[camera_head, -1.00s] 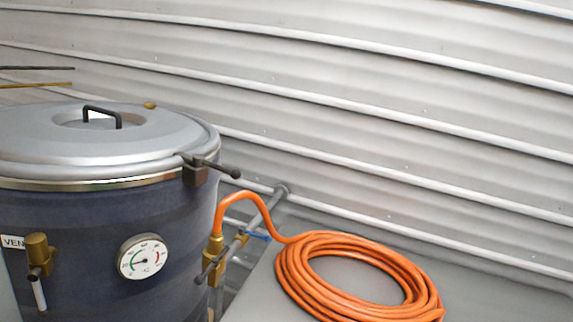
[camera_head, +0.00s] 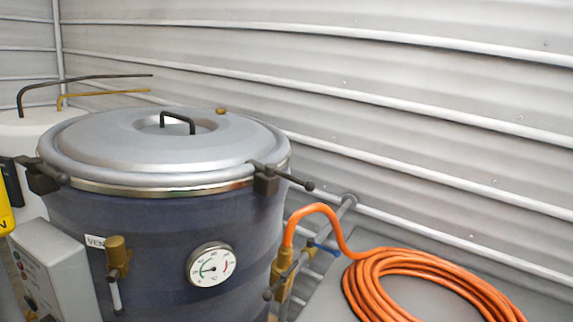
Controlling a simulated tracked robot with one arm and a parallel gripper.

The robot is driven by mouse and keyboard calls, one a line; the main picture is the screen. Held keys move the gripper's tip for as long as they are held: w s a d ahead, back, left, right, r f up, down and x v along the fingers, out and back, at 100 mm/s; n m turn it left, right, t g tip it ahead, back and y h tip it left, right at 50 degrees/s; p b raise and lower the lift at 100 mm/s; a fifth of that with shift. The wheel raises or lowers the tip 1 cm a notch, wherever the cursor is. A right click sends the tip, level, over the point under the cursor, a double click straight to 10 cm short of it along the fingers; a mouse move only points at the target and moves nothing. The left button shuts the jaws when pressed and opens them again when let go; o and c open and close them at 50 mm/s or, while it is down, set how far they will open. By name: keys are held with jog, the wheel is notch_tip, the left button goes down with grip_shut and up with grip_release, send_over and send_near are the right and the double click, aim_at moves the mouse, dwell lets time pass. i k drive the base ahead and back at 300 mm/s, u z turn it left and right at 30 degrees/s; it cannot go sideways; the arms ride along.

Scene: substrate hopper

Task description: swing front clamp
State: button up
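A dark blue round vessel (camera_head: 160,230) with a grey domed lid (camera_head: 105,145) stands at left centre. The lid has a black handle (camera_head: 178,122) and lies flat on the rim. One clamp (camera_head: 268,182) sits at the right front of the rim, its dark bar with a ball end pointing right over the lid edge. Another clamp (camera_head: 42,178) sits at the left edge of the rim. I cannot tell which of them the task calls front. My gripper is not in view.
A dial gauge (camera_head: 211,264) and a brass vent valve (camera_head: 118,256) are on the vessel's front. A grey control box (camera_head: 52,272) stands at left. A coiled orange hose (camera_head: 375,270) lies on a grey surface at right. A ribbed wall (camera_head: 400,110) closes the back.

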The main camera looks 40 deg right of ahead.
aim_at(269, 170)
jog(key=i, duration=1.35)
